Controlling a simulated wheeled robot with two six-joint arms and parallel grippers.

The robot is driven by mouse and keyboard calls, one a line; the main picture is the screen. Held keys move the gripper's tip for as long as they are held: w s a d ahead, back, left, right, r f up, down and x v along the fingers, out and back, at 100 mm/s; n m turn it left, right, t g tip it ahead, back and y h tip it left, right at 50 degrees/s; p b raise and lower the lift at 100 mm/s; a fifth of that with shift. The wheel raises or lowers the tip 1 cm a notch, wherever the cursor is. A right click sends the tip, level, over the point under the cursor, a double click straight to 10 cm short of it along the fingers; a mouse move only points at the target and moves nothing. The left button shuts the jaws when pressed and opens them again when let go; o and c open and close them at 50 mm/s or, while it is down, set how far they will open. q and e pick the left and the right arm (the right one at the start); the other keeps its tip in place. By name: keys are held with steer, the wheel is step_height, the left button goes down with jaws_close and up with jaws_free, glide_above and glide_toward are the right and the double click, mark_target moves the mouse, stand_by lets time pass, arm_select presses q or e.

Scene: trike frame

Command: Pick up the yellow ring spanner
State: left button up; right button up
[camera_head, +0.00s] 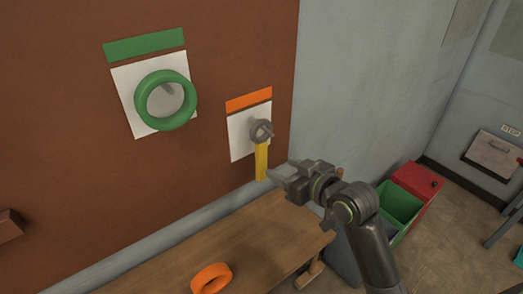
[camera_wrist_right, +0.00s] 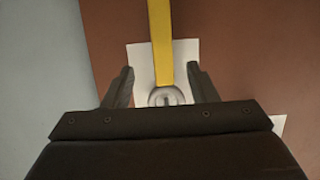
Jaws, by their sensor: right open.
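The yellow ring spanner (camera_head: 262,160) hangs upright on the brown wall, its grey ring (camera_head: 261,131) at the top around a peg, in front of a white card. My right gripper (camera_head: 280,178) is just to the right of the handle's lower end in the head view, open and empty. In the right wrist view, the yellow handle (camera_wrist_right: 161,42) runs up from the grey ring (camera_wrist_right: 165,96), and both show in the gap between the open fingers (camera_wrist_right: 160,85). I cannot tell how far the fingers are from the spanner. My left gripper is not in view.
A green ring (camera_head: 141,103) hangs on the wall to the left, under a green strip. Below is a wooden bench (camera_head: 262,228) with an orange ring (camera_head: 211,278) on it. Green (camera_head: 399,206) and red (camera_head: 418,184) bins stand on the right.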

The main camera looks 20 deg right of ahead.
mark_target(263, 159)
steer(key=x, duration=0.3)
steer(key=shift+w+a+p, duration=0.15)
steer(key=shift+w+p, duration=0.15)
steer(key=shift+p, duration=0.1)
steer(key=shift+w+a+f, duration=0.1)
steer(key=shift+w+a, duration=0.05)
steer(key=shift+w, duration=0.15)
steer(key=p+x, duration=0.2)
steer(key=x, duration=0.2)
steer(key=shift+w+a, duration=0.1)
steer(key=shift+a, duration=0.1)
steer(key=shift+w+a+f+p, duration=0.1)
steer(key=shift+w+f+p, duration=0.1)
steer(key=shift+w+p, duration=0.15)
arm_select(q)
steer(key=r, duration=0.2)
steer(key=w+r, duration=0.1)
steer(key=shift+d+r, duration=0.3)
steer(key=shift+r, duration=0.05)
arm_select(e)
steer(key=shift+c, duration=0.4)
jaws_close()
steer(key=shift+r, duration=0.1)
